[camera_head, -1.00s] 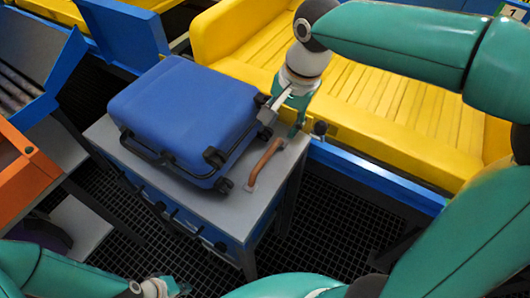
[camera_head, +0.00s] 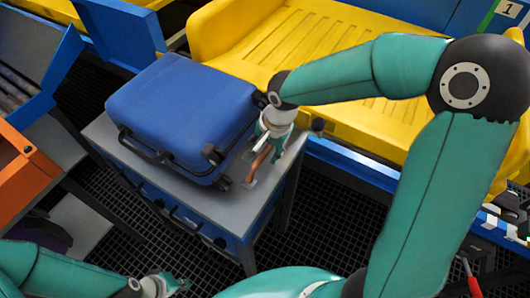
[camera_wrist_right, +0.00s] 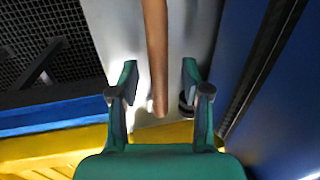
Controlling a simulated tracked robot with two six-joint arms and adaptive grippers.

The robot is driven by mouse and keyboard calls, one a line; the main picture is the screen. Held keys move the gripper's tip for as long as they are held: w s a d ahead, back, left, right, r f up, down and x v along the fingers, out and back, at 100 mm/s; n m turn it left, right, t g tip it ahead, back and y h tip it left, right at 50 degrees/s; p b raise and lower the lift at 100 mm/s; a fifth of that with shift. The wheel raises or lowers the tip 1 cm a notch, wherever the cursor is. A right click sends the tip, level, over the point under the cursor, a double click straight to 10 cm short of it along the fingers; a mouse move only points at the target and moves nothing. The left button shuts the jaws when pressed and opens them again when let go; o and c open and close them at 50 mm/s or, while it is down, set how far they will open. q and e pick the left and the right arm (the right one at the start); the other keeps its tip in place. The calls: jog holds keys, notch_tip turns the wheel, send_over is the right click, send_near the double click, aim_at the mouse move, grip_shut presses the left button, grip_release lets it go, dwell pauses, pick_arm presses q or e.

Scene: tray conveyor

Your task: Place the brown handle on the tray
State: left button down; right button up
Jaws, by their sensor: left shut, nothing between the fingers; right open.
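The brown handle (camera_head: 257,163) lies on the grey table top beside the blue suitcase, partly hidden by my right gripper in the head view. My right gripper (camera_head: 268,150) is low over it and open. In the right wrist view the handle (camera_wrist_right: 157,50) runs between the two open fingers (camera_wrist_right: 159,68), with a gap on each side. The yellow tray (camera_head: 290,45) is behind the table and looks empty where it shows. My left gripper (camera_head: 175,284) is shut and empty at the bottom of the head view, away from the handle.
The blue suitcase (camera_head: 185,108) fills most of the grey table (camera_head: 235,195), close to the handle's left. A blue rail (camera_head: 345,162) runs between the table and the tray. An orange bin (camera_head: 22,175) stands at the left. Dark grating covers the floor.

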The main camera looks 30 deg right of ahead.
aim_at(265, 150)
jog(key=shift+f, duration=0.5)
grip_shut()
jog(key=shift+r, duration=0.15)
notch_tip(265, 150, up, 20)
dwell(0.5)
